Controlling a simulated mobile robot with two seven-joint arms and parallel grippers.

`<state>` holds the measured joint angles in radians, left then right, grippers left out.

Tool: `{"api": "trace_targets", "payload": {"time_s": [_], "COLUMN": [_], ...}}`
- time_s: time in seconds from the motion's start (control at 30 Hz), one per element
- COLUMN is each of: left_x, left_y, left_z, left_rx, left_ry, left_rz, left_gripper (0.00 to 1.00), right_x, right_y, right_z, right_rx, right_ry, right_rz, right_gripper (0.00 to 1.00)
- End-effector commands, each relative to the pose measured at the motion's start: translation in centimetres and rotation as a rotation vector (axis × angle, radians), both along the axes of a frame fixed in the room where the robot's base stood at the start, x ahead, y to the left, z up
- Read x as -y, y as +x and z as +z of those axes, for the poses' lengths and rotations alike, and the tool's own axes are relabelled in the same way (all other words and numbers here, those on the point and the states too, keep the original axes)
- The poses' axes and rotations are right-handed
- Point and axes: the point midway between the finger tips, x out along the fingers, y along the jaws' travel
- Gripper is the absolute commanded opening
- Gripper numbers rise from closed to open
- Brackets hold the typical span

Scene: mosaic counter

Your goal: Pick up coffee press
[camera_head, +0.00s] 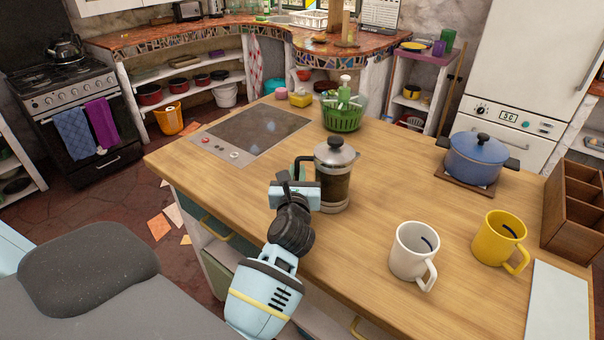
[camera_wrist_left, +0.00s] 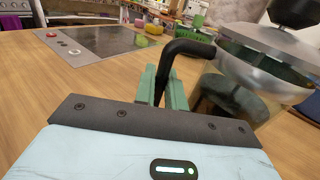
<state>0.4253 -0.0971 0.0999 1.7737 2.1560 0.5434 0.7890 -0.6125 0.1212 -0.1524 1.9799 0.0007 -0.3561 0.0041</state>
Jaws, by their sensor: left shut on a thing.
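The coffee press (camera_head: 334,178) stands upright on the wooden counter (camera_head: 390,190), with a glass body, a metal lid and a dark knob. In the left wrist view the coffee press (camera_wrist_left: 265,65) fills the right side, and its black handle (camera_wrist_left: 185,48) comes down between the green fingers. My left gripper (camera_head: 297,178) is at the handle side of the press. It also shows in the left wrist view (camera_wrist_left: 162,88), shut on the handle. The lower part of the handle is hidden behind the gripper body. My right gripper is not in view.
A white mug (camera_head: 413,250) and a yellow mug (camera_head: 497,238) stand to the right of the press. A blue pot (camera_head: 475,160) sits further back. A cooktop (camera_head: 250,133) and a green basket (camera_head: 343,117) are behind the press. A wooden organizer (camera_head: 575,210) stands at the right edge.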

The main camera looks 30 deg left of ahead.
Motion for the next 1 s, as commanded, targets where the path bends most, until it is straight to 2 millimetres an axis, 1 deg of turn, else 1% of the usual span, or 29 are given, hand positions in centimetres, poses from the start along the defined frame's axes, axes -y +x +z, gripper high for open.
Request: {"api": "trace_targets", "payload": {"time_s": [0.03,0.1,0.27,0.37,0.57,0.8,1.0], "left_x": [0.0,0.0,0.0,-0.7,-2.2,-4.8,-6.5], "left_y": [0.1,0.1,0.1,-1.0,-3.7,-8.4,-11.5], "left_z": [1.4,2.5,4.1,4.0,4.2,4.6,4.9], "left_rx": [0.018,0.023,0.024,0.019,0.019,0.018,0.017], "left_ry": [0.001,0.002,0.001,0.004,0.004,0.006,0.005], "left_rz": [-0.001,-0.002,-0.003,0.0,0.001,0.0,-0.002], "left_gripper": [0.0,0.0,0.0,0.0,0.0,0.0,0.0], "right_x": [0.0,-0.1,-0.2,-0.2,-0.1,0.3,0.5], "right_y": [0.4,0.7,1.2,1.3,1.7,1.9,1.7], "right_z": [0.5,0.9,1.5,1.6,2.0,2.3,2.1], "right_rx": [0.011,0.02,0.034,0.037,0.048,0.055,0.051], "right_ry": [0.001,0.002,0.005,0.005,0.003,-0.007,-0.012], "right_rz": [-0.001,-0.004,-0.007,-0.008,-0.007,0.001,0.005], "right_gripper": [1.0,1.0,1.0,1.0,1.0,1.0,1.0]}}
